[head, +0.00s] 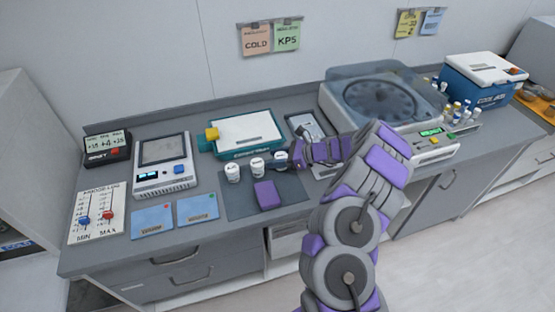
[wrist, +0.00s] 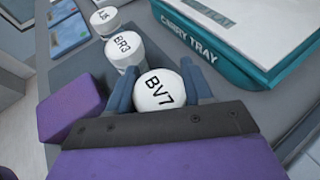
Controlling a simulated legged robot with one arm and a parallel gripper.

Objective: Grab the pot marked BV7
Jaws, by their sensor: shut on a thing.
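The white pot marked BV7 (wrist: 158,91) sits between the blue fingers of my gripper (wrist: 158,95) in the wrist view, and the gripper is shut on it. In the head view the pot (head: 280,157) is at the right end of a row of white pots, with my gripper (head: 283,162) reaching it from the right. The pot marked BR3 (wrist: 123,50) stands beside it in the row, apart from it. A third pot (wrist: 104,18) stands beyond; its marking is too small to read surely. Whether BV7 touches the mat is not clear.
The pots' dark mat (head: 293,190) also bears a purple block (head: 267,194). A teal carry tray (head: 272,148) lies behind the pots. A device with a screen (head: 163,164) and blue cards (head: 152,222) are to the left. A large centrifuge-like machine (head: 340,88) stands at right.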

